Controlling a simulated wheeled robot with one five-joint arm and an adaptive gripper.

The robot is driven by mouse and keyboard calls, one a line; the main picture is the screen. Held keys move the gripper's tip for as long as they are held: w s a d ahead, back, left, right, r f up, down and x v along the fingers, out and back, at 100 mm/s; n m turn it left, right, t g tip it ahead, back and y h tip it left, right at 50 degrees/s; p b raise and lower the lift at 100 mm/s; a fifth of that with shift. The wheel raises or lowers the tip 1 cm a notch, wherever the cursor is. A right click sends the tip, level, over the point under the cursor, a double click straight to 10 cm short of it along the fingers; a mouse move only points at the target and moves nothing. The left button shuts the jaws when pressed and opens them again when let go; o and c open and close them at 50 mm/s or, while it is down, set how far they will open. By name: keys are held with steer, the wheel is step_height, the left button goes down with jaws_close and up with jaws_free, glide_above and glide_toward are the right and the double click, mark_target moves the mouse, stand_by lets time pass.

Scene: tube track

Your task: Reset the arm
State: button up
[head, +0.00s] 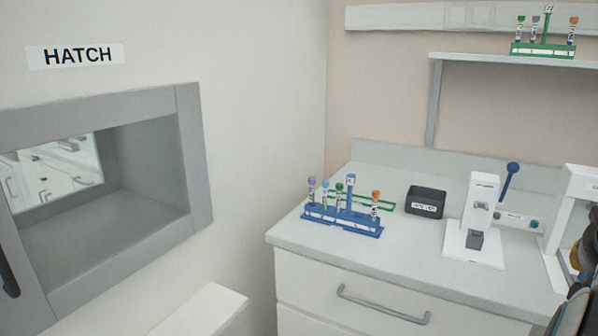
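A dark part with grey and golden-brown pieces, which looks like my arm, shows at the lower right edge, cut off by the frame. It is in front of the right end of the counter and the white device there. I see no gripper fingers in the head view, so I cannot see whether my gripper holds anything.
A counter (286,233) carries a blue tube rack (345,220), an empty-looking green rack (388,207), a black box (425,202) and white devices (478,215). A green rack (557,50) stands on the shelf (500,60). The hatch (150,214) is at left.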

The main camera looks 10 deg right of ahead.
steer(key=w+a+r+n+y+p, duration=0.1)
steer(key=w+a+n+p, duration=0.15)
steer(key=a, duration=0.55)
steer(key=w+a+r+n+t+y+p, duration=0.1)
steer(key=a+y+p, duration=0.15)
steer(key=a, duration=0.45)
steer(key=w+a+r+n+y+p, duration=0.15)
steer(key=a+p, duration=0.25)
steer(key=a, duration=0.4)
steer(key=s+a+n+y+p, duration=0.1)
steer(key=s+a+n+p, duration=0.2)
steer(key=a, duration=0.5)
steer(key=s+a+f+n+g+y+p, duration=0.1)
steer(key=s+a+n+p, duration=0.3)
steer(key=a, duration=0.5)
steer(key=s+p, duration=0.1)
steer(key=s, duration=0.1)
steer(key=shift+s+a+f+g+y, duration=0.15)
steer(key=shift+s+a+g+y, duration=0.15)
steer(key=shift+s, duration=0.1)
